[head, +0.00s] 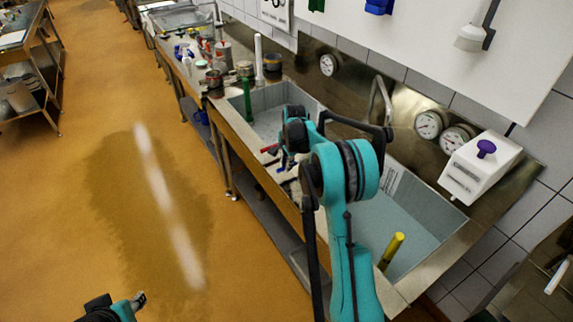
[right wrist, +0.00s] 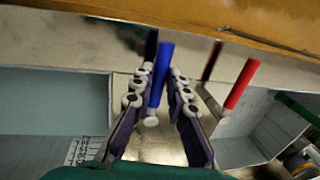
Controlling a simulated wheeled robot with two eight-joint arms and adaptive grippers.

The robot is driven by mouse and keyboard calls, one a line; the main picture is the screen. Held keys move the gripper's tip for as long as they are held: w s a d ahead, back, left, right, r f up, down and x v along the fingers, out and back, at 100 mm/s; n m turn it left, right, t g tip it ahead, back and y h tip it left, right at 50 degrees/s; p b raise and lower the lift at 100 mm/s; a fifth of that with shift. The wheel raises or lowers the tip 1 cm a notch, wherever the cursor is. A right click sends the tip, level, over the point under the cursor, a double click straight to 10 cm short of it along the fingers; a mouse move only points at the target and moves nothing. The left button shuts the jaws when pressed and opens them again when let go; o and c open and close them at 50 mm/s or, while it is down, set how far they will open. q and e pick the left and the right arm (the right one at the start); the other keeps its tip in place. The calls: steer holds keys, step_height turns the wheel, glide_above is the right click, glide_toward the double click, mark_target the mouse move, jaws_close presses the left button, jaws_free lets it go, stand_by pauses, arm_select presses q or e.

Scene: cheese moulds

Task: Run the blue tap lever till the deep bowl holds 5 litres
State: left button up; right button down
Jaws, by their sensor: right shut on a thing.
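The blue tap lever (right wrist: 163,68) stands between the fingers of my right gripper (right wrist: 156,88), which is shut on it. In the head view my right gripper (head: 284,163) is over the ledge between the two sink bowls, partly hidden by my own arm. The sink bowl with the yellow standpipe (head: 391,251) and a printed scale on its wall (right wrist: 76,152) is at the right (head: 425,222). I cannot tell its water level. The arched spout (head: 379,95) rises behind my arm. My left gripper (head: 138,300) is low over the floor at lower left; its jaw state is unclear.
A red lever (right wrist: 242,83) stands close beside the blue one. The other bowl (head: 267,102) holds a green standpipe (head: 247,100). Dial gauges (head: 428,124) and a white box with a purple knob (head: 468,171) are on the back wall. Pots crowd the far counter.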

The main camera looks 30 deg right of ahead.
steer(key=c, duration=1.5)
jaws_free()
steer(key=r, duration=0.4)
steer(key=s+r, duration=0.1)
steer(key=r, duration=0.3)
steer(key=s+r, duration=0.1)
steer(key=r, duration=0.2)
steer(key=shift+s+d+r, duration=0.1)
steer(key=shift+r, duration=0.3)
